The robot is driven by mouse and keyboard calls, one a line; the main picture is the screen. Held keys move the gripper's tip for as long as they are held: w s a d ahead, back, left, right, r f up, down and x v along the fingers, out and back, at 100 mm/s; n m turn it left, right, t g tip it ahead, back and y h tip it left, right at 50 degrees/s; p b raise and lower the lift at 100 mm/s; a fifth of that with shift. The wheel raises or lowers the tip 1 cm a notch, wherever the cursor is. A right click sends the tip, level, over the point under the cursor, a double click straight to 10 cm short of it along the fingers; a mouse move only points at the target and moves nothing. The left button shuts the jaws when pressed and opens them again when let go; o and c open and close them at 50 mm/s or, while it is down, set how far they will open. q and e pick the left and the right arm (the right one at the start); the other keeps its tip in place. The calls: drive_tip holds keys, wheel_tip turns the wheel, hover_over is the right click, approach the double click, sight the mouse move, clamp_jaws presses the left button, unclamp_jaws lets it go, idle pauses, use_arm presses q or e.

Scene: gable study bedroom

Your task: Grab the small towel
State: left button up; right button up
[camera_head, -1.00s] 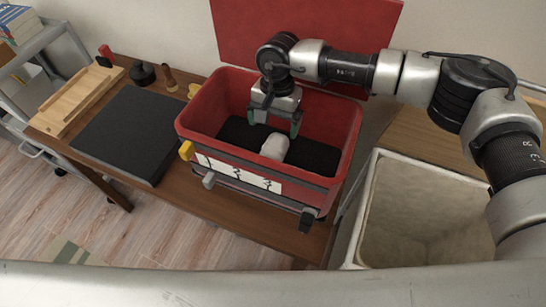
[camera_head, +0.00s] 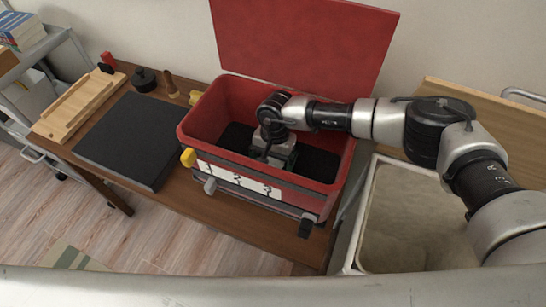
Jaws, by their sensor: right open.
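My right gripper (camera_head: 270,160) reaches down inside the open red box (camera_head: 207,108), near its dark floor. Its jaws are open, but the fingertips are partly hidden by the gripper body and the box's front wall. The small white rolled thing that lay on the box floor a second ago, which looks like the small towel, is now hidden behind the gripper and the front wall. I cannot tell whether the fingers are around it or touching it. My left gripper is not in view.
The box's red lid (camera_head: 305,45) stands open at the back. The box sits on a wooden table (camera_head: 215,210) beside a black flat slab (camera_head: 130,138) and a wooden tray (camera_head: 80,105). A pale open bin (camera_head: 367,215) stands to the right.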

drive_tip(key=c, duration=1)
drive_tip(key=shift+r, duration=0.1)
